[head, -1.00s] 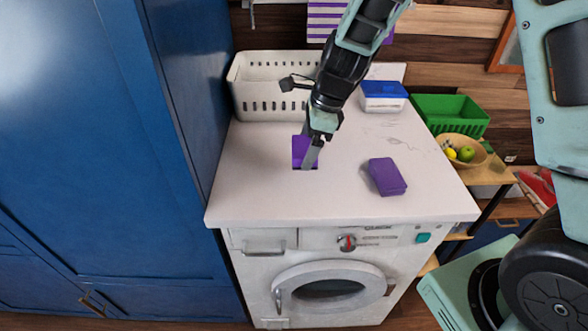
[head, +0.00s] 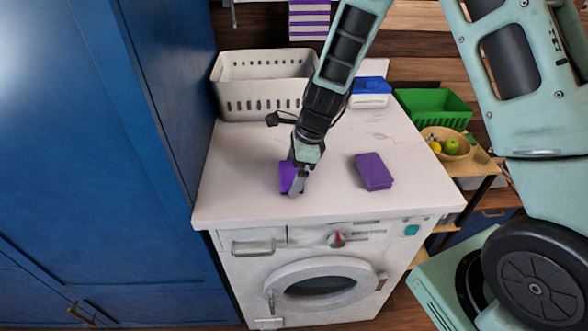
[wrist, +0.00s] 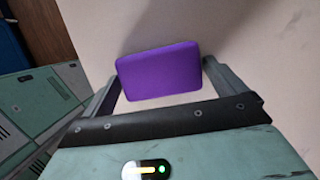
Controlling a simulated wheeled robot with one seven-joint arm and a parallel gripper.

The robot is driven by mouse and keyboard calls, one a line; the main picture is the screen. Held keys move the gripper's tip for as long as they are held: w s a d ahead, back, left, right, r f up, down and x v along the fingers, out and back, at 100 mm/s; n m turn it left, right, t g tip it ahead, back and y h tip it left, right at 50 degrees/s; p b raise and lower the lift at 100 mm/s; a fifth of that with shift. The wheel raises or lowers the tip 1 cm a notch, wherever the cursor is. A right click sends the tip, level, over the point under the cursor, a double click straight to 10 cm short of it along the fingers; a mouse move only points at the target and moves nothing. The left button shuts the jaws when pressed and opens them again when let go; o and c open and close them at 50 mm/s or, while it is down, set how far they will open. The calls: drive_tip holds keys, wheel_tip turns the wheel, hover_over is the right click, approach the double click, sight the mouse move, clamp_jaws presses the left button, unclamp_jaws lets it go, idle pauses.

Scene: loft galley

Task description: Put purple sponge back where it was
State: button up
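My gripper (head: 297,184) is shut on a purple sponge (head: 287,176), over the left front part of the white countertop (head: 240,205). In the wrist view this purple sponge (wrist: 158,72) sits between the two fingers, its sides against them. In the head view a finger covers part of it. I cannot tell whether its underside touches the countertop. A second purple block (head: 373,171), like a sponge, lies on the countertop to the right of my gripper, apart from it.
A white perforated basket (head: 262,104) stands at the back left, beside a blue-lidded box (head: 370,92). A green basket (head: 436,107) and a fruit bowl (head: 449,151) are at the right. A tall blue cabinet (head: 80,150) borders the left. The countertop's front middle is clear.

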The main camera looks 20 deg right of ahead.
drive_tip(key=shift+r, duration=0.1)
drive_tip(key=v, duration=1.1)
drive_tip(key=s+a+r+n+g, duration=0.1)
drive_tip(key=s+a+r+n, duration=0.1)
drive_tip(key=s+a+n, duration=0.4)
drive_tip(key=s+a+r+n, duration=0.3)
drive_tip(key=s+n, duration=0.4)
drive_tip(key=n, duration=0.1)
drive_tip(key=s+n+h, duration=0.2)
drive_tip(key=s+n, duration=1)
drive_tip(key=n, duration=0.3)
drive_tip(key=shift+s+a+r+h, duration=0.3)
drive_tip(key=shift+s+a+r, duration=0.1)
drive_tip(key=shift+a+r, duration=0.1)
